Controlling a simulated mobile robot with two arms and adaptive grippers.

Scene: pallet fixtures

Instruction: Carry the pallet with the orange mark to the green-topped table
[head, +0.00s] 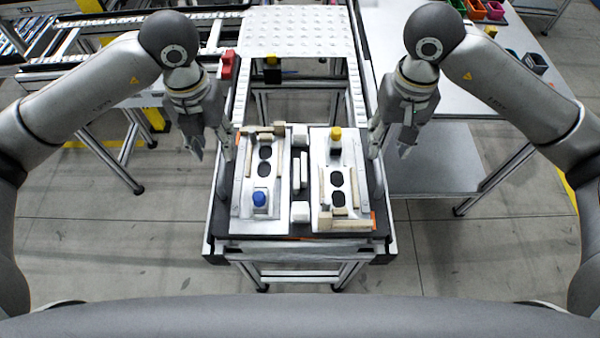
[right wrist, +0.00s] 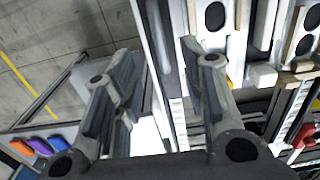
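The pallet (head: 300,229) is a dark board at the near end of the conveyor, bearing two pale fixture plates with black oval pads, a blue part and a yellow part. Bits of orange (head: 374,221) show at its right and near edges. My left gripper (head: 211,148) is open at the pallet's left side. My right gripper (head: 389,146) is open at its right side; in the right wrist view its fingers (right wrist: 160,90) are apart, with the edge of the conveyor and pallet seen beyond. I cannot tell whether any finger touches the pallet. No green-topped table shows.
The conveyor (head: 353,85) runs away behind the pallet, with a white dimpled plate (head: 297,30) at its far part. A pale table (head: 465,95) with coloured bins (head: 480,10) stands at right. Open floor (head: 110,235) lies on both sides.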

